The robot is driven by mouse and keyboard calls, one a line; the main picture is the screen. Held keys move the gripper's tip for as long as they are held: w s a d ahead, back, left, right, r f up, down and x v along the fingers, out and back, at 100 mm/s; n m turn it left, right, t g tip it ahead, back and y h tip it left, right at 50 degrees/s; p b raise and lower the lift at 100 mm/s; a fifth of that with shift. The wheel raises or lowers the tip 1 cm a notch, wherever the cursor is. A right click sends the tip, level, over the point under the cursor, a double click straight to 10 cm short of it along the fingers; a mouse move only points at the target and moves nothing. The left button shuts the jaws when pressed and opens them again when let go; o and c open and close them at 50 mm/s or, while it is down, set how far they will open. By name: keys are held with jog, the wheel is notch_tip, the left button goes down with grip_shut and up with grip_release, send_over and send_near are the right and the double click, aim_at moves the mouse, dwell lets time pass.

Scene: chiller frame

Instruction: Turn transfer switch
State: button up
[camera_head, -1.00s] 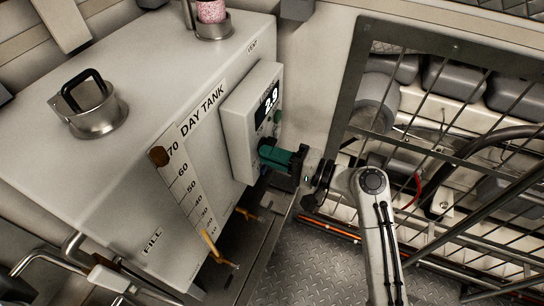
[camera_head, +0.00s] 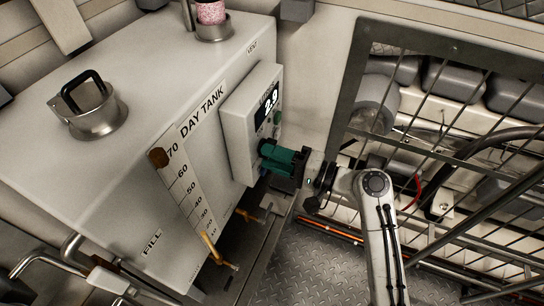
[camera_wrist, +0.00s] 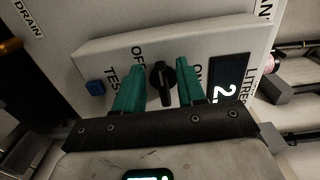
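The transfer switch is a black knob (camera_wrist: 161,82) on the face of a white control box (camera_head: 240,130), with OFF, ON and TEST lettering around it in the wrist view. My gripper (camera_wrist: 161,86) has green fingers, one on each side of the knob, with visible gaps between fingers and knob. It is open. In the head view my gripper (camera_head: 267,155) reaches the box face from the right, and its fingers hide the knob there. The knob's ridge looks roughly upright in the wrist view; its exact setting is unclear.
The box is mounted on the day tank (camera_head: 110,190), which has a level gauge (camera_head: 185,185). A mesh guard (camera_head: 450,110) stands close to my arm's right.

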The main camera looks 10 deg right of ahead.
jog(key=b+v, duration=0.1)
jog(key=v, duration=0.9)
jog(key=shift+d, duration=0.1)
jog(key=s+d+f+n+g+h+p, duration=0.1)
jog(key=s+f+n+g+h, duration=0.45)
jog(key=s+f, duration=0.75)
jog(key=s+d+f+g+h, duration=0.1)
jog(key=s+d+g+h, duration=0.1)
jog(key=s+d+h, duration=0.2)
jog(key=s+d+f+n+g+h, duration=0.1)
jog(key=s+d+h, duration=0.3)
jog(key=s, duration=0.4)
jog(key=shift+s+d+g+h+p, duration=0.15)
jog(key=shift+s+g+h+p, duration=0.3)
jog(key=shift+g+h, duration=0.15)
jog(key=shift+f, duration=0.15)
